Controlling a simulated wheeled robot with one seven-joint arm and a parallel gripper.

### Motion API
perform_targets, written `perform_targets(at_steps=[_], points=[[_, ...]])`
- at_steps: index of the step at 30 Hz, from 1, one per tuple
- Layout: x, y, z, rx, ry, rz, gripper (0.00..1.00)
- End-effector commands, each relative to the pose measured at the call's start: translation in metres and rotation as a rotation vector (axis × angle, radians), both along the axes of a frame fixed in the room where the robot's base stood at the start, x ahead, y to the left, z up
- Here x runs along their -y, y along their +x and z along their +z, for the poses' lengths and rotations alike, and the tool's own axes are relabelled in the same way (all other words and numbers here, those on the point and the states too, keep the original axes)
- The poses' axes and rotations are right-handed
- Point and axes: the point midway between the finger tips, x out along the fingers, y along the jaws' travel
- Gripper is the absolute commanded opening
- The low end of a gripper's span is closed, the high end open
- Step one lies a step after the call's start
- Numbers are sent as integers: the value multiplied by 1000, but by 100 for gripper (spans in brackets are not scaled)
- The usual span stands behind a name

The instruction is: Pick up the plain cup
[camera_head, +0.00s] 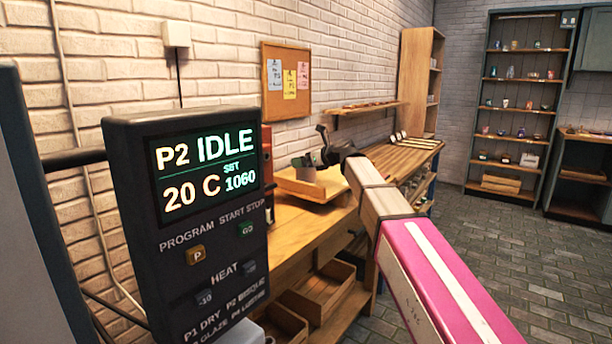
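I cannot make out a plain cup for certain in the head view. Small cups and bowls of several colours stand on the tall shelf (517,112) at the far right, too small to tell which is plain. My arm reaches from the lower right toward the wooden workbench. My dark gripper (322,150) is at its far end, over or near a wooden tray (318,187) on the bench. The gripper is small and seen from behind, so I cannot tell whether it is open or holds anything.
A kiln control panel (190,220) reading "P2 IDLE" and "20 C" blocks the near left. Wooden crates (318,292) sit under the workbench (300,238). A corkboard (286,80) hangs on the brick wall. The paved floor (500,250) at right is clear.

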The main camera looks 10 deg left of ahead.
Motion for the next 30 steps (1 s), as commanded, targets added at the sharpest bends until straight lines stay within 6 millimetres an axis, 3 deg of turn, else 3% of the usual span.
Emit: perform_targets(at_steps=[2,3,9,22,29,30], points=[[0,0,0,0,0,0,100],[1,0,0,0,0,0,94],[1,0,0,0,0,0,30],[1,0,9,2,1,-1,30],[0,1,42,3,2,1,30],[-4,-7,48,2,1,3,30]])
